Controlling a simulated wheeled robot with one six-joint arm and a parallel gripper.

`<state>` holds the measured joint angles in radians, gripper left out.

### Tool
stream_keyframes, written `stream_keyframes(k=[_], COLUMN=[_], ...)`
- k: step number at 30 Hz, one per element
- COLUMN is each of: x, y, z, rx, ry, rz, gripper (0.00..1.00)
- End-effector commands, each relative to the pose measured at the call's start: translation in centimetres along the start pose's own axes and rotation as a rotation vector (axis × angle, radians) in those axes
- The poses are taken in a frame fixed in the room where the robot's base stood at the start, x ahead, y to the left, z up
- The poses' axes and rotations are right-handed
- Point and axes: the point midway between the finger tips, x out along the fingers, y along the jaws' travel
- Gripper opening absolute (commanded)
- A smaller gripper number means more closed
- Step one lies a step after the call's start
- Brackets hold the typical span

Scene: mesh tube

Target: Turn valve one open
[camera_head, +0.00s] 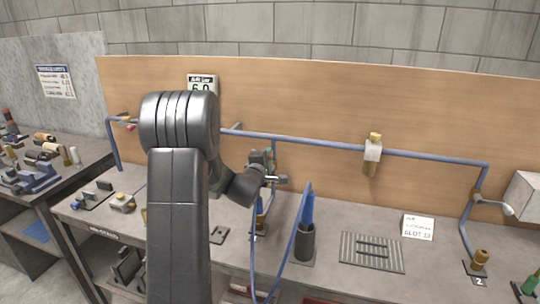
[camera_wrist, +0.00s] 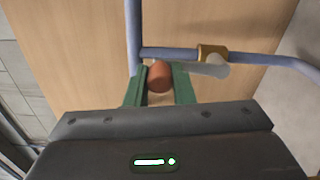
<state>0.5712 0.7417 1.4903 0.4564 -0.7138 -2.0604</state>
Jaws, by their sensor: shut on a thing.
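My gripper shows in the wrist view (camera_wrist: 160,78), its two green fingers shut on an orange-brown rounded knob (camera_wrist: 159,76). A pale grey lever (camera_wrist: 207,69) runs right from beside the knob to a brass valve body (camera_wrist: 213,53) on a blue pipe (camera_wrist: 168,53). The lever lies roughly along that pipe in this view. In the head view my gripper (camera_head: 269,166) is at the blue pipework near the bench middle. My arm hides part of it, and the held knob cannot be made out. No number one label is readable.
A dark holder (camera_head: 304,242) with blue tools and a looping blue hose (camera_head: 289,245) are close to my gripper. A slotted grey plate (camera_head: 372,252) lies further right.

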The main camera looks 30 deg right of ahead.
Motion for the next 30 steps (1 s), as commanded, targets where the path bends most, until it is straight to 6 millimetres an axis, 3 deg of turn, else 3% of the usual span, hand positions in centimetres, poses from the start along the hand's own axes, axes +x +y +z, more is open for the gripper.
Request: stream_keyframes(k=[21, 22, 25, 30], x=[0.01, 0.01, 0.00, 0.00], y=[0.04, 0.04, 0.04, 0.04], z=[-0.65, -0.65, -0.65, -0.62], rx=[-0.079, -0.079, -0.078, -0.078], ry=[0.001, 0.001, 0.001, 0.000], rz=[0.000, 0.000, 0.000, 0.000], gripper=[0.00, 0.24, 0.44, 0.44])
